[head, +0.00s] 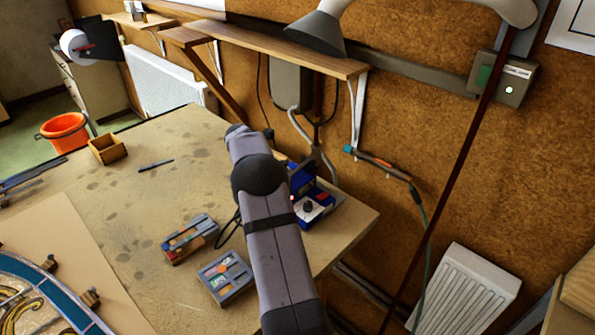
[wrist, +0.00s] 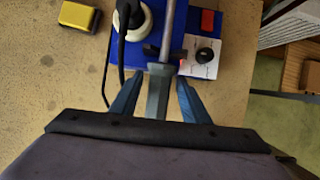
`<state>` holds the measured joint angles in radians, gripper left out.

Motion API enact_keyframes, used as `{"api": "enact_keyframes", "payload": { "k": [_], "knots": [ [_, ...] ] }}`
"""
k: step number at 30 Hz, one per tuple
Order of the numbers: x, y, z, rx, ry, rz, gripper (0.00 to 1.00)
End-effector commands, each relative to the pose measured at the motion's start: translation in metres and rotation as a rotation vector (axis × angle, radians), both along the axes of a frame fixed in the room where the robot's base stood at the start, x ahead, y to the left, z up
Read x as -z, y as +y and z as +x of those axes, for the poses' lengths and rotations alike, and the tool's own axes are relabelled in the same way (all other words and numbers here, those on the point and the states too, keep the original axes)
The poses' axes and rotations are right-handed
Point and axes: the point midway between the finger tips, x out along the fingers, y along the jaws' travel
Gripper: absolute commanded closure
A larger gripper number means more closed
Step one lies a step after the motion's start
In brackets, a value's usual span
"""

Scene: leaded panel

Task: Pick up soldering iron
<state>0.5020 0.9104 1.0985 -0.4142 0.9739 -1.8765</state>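In the wrist view my gripper (wrist: 158,80) is open over the blue soldering station (wrist: 218,90), its two blue fingers apart. A grey-green, handle-like piece with a metal rod, which looks like the soldering iron (wrist: 157,95), lies between the fingers. Gaps show on both sides, so the fingers do not appear to press on it. A black clamp-like part crosses the rod. In the head view the blue station (head: 318,208) stands at the table's right edge, partly behind my arm. My fingers and the iron are hidden there.
A black cable (wrist: 121,45) runs left of the fingers to a round white part. A yellow block (wrist: 79,15) lies to the left. Two trays of small items, one grey (head: 226,277), lie left of my arm. A cabled tool (head: 382,162) is on the wall.

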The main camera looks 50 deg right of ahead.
Motion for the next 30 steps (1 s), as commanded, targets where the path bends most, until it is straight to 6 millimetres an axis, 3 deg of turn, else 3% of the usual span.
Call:
{"api": "enact_keyframes", "payload": {
  "k": [1, 5, 17, 23, 30],
  "knots": [
    [0.0, 0.0, 0.0, 0.0, 0.0, 0.0, 0.71],
    [0.0, 0.0, 0.0, 0.0, 0.0, 0.0, 1.0],
    [-0.007, -0.001, 0.001, 0.0, -0.003, -0.004, 1.0],
    [-0.031, -0.001, 0.002, 0.0, -0.008, -0.005, 1.0],
    [-0.071, -0.001, 0.002, 0.0, -0.006, -0.006, 1.0]
  ]
}}
